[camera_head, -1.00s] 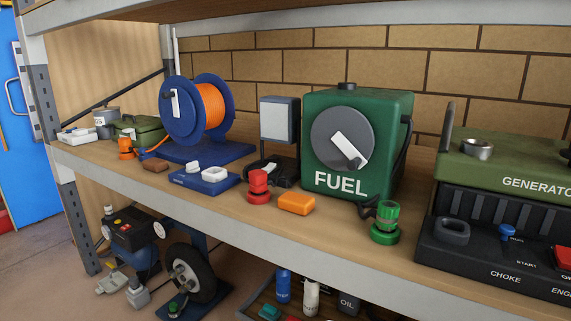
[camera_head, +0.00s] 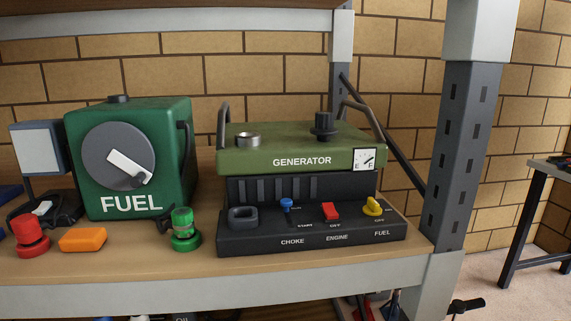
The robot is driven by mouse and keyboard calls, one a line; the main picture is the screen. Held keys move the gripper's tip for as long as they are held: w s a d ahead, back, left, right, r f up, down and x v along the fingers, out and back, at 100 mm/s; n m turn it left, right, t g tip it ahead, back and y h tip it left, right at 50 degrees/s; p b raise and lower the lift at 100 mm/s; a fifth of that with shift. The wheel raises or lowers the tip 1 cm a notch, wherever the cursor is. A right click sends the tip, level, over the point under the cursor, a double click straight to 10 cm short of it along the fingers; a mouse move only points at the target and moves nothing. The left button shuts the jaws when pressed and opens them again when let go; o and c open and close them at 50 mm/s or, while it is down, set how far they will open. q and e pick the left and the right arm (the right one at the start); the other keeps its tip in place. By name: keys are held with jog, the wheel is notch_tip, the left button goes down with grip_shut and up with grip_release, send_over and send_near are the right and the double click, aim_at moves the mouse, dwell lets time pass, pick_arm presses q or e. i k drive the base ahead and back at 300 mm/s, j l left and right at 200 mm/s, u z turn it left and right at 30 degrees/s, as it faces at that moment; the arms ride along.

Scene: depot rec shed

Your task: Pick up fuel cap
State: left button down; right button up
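A dark, knob-like cap (camera_head: 323,126) stands upright on top of the green generator (camera_head: 230,160), towards its right side. An open silver ring, like a filler neck (camera_head: 248,139), sits on the generator's top to the left, with no cap on it. A green fuel box (camera_head: 85,195) marked FUEL stands left of the generator, with a low black cap (camera_head: 118,98) on its top. Which of the two caps is the fuel cap, I cannot tell for certain. Neither of my grippers shows in this view.
The generator's black base carries a choke, a blue switch, a red switch and a yellow fuel knob (camera_head: 373,206). A green fitting (camera_head: 184,232), an orange block (camera_head: 83,240) and a red fitting (camera_head: 31,237) lie along the shelf front (camera_head: 120,301). A grey post (camera_head: 465,150) stands right.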

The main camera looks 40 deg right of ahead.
aim_at(324, 130)
jog(key=z, duration=1.4)
